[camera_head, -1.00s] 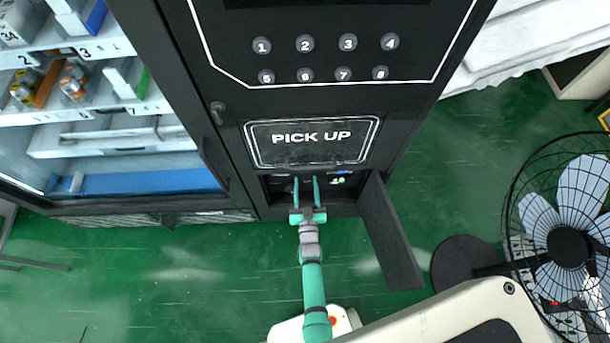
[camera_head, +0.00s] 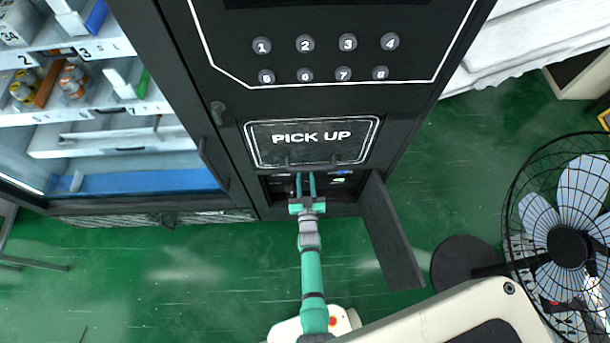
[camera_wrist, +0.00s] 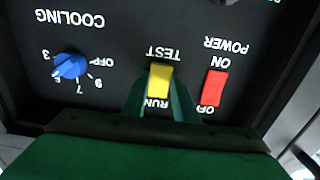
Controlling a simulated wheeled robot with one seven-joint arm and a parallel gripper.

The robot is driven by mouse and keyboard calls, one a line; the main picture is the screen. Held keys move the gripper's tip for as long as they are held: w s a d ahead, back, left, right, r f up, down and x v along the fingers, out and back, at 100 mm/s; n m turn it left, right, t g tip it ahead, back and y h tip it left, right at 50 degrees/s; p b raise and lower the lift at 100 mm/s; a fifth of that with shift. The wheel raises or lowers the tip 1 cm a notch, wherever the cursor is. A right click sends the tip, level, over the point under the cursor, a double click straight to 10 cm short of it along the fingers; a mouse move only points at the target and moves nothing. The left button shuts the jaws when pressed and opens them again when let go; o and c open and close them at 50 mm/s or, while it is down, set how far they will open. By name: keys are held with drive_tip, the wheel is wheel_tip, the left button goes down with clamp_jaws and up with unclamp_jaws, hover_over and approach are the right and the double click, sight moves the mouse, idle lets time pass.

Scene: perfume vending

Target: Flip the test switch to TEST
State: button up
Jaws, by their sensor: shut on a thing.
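The yellow test switch (camera_wrist: 160,79) is in the middle of the wrist view, on a black panel whose lettering appears upside down. TEST is printed above it in the picture and RUN below it. My gripper (camera_wrist: 159,98) has one green finger on each side of the switch and is shut on it. In the head view my gripper (camera_head: 305,182) reaches into the low opening under the PICK UP flap, and the switch cannot be made out there.
A red power switch (camera_wrist: 213,88) sits close to the right finger in the wrist view. A blue cooling knob (camera_wrist: 70,66) is to the left. The opened door panel (camera_head: 392,235) stands right of my arm. A fan (camera_head: 567,244) is at the far right.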

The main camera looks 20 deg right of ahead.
drive_tip(key=shift+f+t, duration=0.2)
drive_tip(key=shift+t, duration=0.3)
drive_tip(key=o, duration=1.1)
drive_tip(key=shift+c, duration=0.2)
drive_tip(key=v, duration=1)
drive_tip(key=shift+s+a, duration=0.2)
drive_tip(key=shift+s, duration=0.15)
